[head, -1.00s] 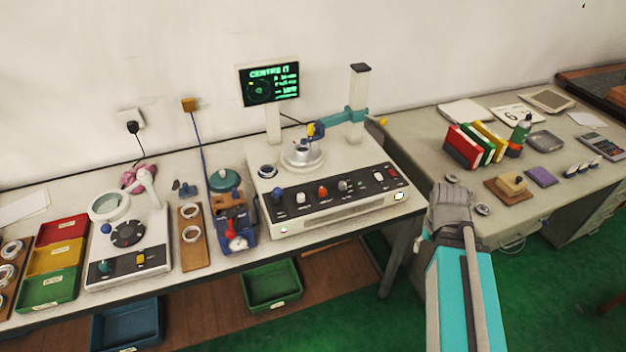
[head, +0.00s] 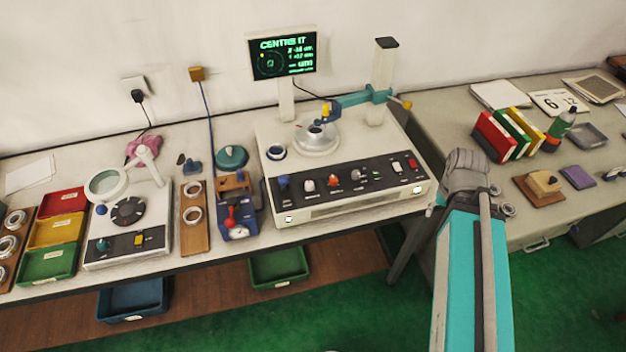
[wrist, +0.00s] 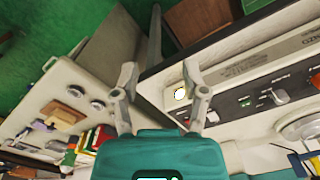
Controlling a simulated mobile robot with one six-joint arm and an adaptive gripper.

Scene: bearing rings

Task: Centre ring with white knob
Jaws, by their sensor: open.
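In the head view, a grey metal ring (head: 315,131) sits on the round turntable (head: 317,146) of the grey bench machine (head: 350,208). A teal arm with a blue and yellow probe reaches over it. The white knob (head: 309,184) is on the black front panel (head: 345,183), between a blue and a red knob. The screen (head: 282,58) reads "CENTRE IT" with a green circle plot. My gripper (wrist: 158,84) is open and empty in the wrist view, off the machine's front right corner near a lit white button (wrist: 180,94).
The machine's post (head: 385,75) stands at its back right. Left are a blue-based gauge (head: 237,215), a wooden ring board (head: 194,225), a magnifier stand (head: 125,222) and coloured bins (head: 55,230). The right desk (head: 455,115) holds books and a wooden block. Green floor lies in front.

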